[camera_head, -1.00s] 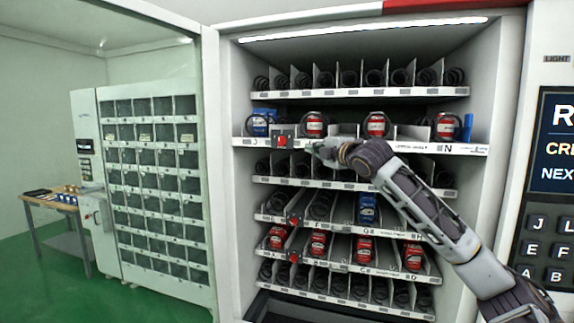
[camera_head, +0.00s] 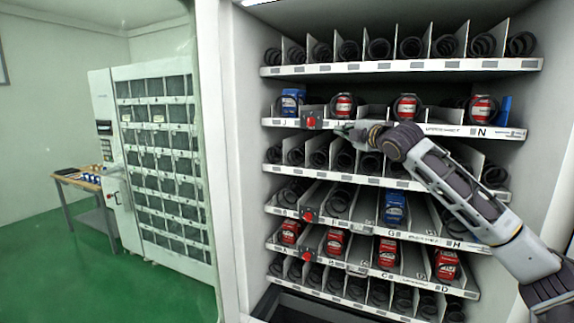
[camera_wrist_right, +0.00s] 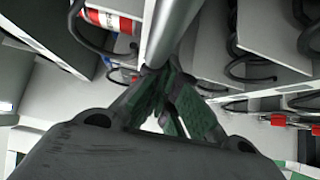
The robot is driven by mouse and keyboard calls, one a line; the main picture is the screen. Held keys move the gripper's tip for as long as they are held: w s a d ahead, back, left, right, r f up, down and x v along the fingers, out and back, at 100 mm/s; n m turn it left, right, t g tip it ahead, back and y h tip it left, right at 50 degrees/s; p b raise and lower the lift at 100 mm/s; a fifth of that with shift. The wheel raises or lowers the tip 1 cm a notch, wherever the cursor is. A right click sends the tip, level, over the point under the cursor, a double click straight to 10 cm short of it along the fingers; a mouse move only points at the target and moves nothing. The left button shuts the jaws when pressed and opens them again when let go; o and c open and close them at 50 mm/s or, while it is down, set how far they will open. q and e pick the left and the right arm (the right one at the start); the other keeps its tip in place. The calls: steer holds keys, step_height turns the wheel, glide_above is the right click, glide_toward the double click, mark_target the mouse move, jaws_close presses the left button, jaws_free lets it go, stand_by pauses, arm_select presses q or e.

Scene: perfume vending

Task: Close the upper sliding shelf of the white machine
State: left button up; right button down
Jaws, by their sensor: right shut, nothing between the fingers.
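The upper sliding shelf (camera_head: 375,127) of the white machine (camera_head: 240,170) carries a blue can (camera_head: 291,103) at the left and several red-and-white cans. A red latch (camera_head: 312,120) sits on its front strip, left of my gripper. The strip looks roughly in line with the shelves above and below. My right gripper (camera_head: 345,129) is shut and empty, its tips at the shelf's front strip just right of the latch; touching cannot be told. In the right wrist view its green-padded fingers (camera_wrist_right: 155,72) close together by a grey bar. My left gripper is out of view.
Coil shelves (camera_head: 400,67) lie above and below. Lower shelves hold red cans and a blue can (camera_head: 394,207), with more red latches. A table (camera_head: 80,180) is far left.

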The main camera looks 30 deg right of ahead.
steer(key=shift+d+r, duration=0.15)
steer(key=shift+r, duration=0.15)
steer(key=shift+r, duration=0.1)
stand_by(0.3)
